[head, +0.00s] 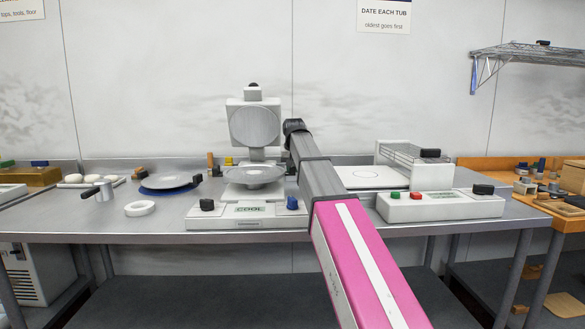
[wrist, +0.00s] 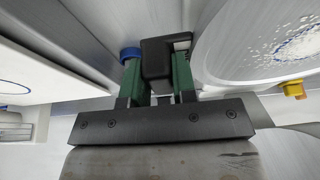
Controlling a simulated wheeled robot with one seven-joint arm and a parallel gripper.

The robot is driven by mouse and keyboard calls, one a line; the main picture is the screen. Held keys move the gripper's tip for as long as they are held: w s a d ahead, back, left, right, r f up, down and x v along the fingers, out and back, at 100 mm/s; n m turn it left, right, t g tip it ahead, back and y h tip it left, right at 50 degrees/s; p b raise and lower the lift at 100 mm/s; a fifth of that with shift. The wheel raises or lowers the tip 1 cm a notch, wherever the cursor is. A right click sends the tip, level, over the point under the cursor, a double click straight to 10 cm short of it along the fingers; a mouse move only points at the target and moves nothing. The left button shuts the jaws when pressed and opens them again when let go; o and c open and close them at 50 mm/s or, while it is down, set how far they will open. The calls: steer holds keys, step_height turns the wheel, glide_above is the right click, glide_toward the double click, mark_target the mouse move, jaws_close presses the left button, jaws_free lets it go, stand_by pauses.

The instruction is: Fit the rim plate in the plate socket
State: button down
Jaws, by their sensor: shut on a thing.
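The rim plate (head: 254,174), a grey round plate, is over the base of the white press with the COOL display (head: 247,217). In the wrist view the plate (wrist: 235,45) fills the upper right, with white flour and part of a blue ring on its face. My gripper (wrist: 158,72) has its green fingers shut on the plate's black grip (wrist: 156,56). In the head view my arm hides the gripper. The plate socket is hidden under the plate; I cannot tell whether the plate is seated or held just above.
The press's raised round head (head: 254,125) stands behind the plate. Another grey disc (head: 165,181) lies on a blue mat at left, near a white ring (head: 140,208). A white machine with buttons (head: 440,205) and a wire rack (head: 414,153) are at right.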

steer(key=shift+f, duration=1.2)
steer(key=c, duration=0.8)
jaws_free()
steer(key=shift+c, duration=0.2)
steer(key=v, duration=0.8)
